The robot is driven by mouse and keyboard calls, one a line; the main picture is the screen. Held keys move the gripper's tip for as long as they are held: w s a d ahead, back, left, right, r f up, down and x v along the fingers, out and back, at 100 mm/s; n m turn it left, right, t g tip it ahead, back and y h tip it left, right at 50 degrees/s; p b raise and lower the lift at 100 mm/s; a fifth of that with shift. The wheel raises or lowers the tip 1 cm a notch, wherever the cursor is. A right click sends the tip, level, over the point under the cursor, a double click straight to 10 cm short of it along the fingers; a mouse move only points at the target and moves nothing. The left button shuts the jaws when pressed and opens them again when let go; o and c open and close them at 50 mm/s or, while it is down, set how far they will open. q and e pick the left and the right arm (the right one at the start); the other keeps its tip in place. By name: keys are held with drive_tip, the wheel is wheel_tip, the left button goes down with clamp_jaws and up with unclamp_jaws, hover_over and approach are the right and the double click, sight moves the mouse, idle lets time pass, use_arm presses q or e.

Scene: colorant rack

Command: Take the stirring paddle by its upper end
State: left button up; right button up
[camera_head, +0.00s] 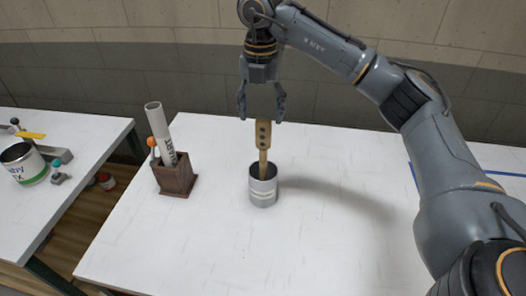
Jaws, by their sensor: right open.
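The stirring paddle (263,137) is a flat wooden piece with several dark holes near its upper end. It stands nearly upright in a grey metal can (263,192) on the white table, and its lower end is hidden inside the can. My right gripper (262,117) points down from above with its fingers spread on either side of the paddle's upper end. It is open, and no contact with the paddle can be seen. My left gripper is out of view.
A dark wooden holder (175,181) with a white tube (160,132) and an orange-tipped stick stands left of the can. A second table at far left carries a white-green can (33,172). The white table (330,250) is clear in front and right.

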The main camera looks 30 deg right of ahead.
sight(262, 121)
wheel_tip(262, 121, down, 4)
drive_tip(key=shift+w+d+r+p, duration=0.15)
drive_tip(key=shift+r+p, duration=0.1)
drive_tip(key=shift+p, duration=0.05)
drive_tip(key=shift+w+f, duration=0.1)
drive_tip(key=shift+f, duration=0.15)
drive_tip(key=f+p, duration=0.1)
drive_tip(key=f, duration=0.1)
drive_tip(key=f+p, duration=0.1)
drive_tip(key=f, duration=0.1)
drive_tip(key=shift+w+d+p, duration=0.1)
drive_tip(key=shift+d+p, duration=0.25)
drive_tip(key=shift+w+f, duration=0.1)
drive_tip(key=shift+f, duration=0.4)
drive_tip(key=shift+c, duration=0.7)
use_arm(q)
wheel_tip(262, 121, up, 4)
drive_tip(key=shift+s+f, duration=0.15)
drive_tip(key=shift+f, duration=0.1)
use_arm(e)
drive_tip(key=shift+r, duration=0.1)
clamp_jaws()
